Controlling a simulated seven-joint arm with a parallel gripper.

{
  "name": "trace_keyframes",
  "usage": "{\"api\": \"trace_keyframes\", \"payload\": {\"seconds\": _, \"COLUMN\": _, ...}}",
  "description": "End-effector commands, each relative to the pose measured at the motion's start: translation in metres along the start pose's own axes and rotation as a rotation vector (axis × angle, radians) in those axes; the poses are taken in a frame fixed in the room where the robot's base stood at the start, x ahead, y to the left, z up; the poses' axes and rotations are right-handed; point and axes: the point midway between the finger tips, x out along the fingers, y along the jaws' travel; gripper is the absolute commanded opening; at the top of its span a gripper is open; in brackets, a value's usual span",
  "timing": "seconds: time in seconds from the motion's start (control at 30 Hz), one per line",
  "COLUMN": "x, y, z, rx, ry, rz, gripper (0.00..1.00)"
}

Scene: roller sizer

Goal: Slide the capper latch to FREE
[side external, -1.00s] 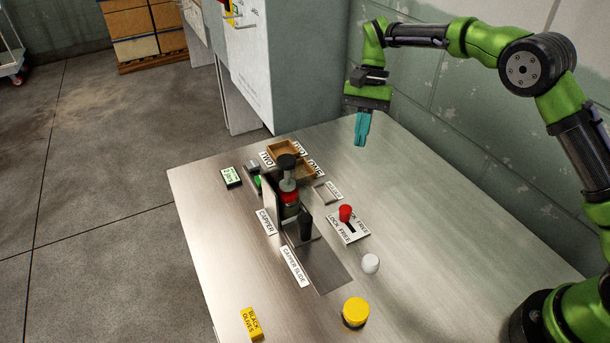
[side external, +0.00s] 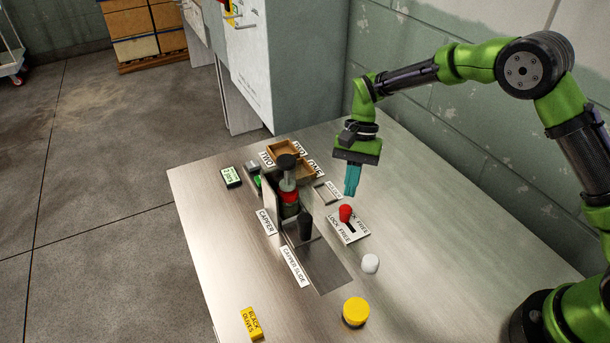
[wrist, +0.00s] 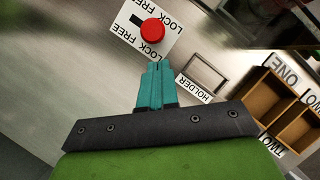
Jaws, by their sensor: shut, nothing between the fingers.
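The capper latch is a red knob (side external: 346,213) on a white plate (side external: 342,232) lettered LOCK and FREE, with a dark slot. The knob stands at the back end of the slot, and the dark slot shows open on the near side. In the wrist view the red knob (wrist: 153,30) is just beyond my fingertips, with the plate (wrist: 131,19) around it. My gripper (side external: 352,193) has teal fingers, shut and empty, pointing down above and behind the knob, apart from it. It also shows in the wrist view (wrist: 157,66).
The capper (side external: 289,195) and its black slide handle (side external: 305,226) stand left of the latch. A holder frame (side external: 326,192) and wooden trays (side external: 284,151) are behind. A white cap (side external: 370,263) and yellow lid (side external: 355,311) are in front. The table's right side is clear.

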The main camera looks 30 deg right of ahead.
Motion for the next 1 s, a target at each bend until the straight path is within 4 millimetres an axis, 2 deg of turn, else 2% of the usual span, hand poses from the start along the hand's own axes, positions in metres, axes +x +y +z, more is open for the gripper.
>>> {"api": "trace_keyframes", "payload": {"seconds": 0.2, "x": 0.005, "y": 0.000, "z": 0.015, "rx": 0.001, "ry": -0.001, "rz": 0.000, "gripper": 0.00}}
{"api": "trace_keyframes", "payload": {"seconds": 0.57, "x": 0.005, "y": 0.001, "z": 0.016, "rx": 0.001, "ry": 0.000, "rz": 0.000, "gripper": 0.00}}
{"api": "trace_keyframes", "payload": {"seconds": 0.83, "x": 0.013, "y": 0.021, "z": 0.034, "rx": -0.001, "ry": -0.001, "rz": 0.002, "gripper": 0.00}}
{"api": "trace_keyframes", "payload": {"seconds": 1.0, "x": 0.016, "y": 0.026, "z": 0.039, "rx": 0.001, "ry": -0.001, "rz": 0.001, "gripper": 0.00}}
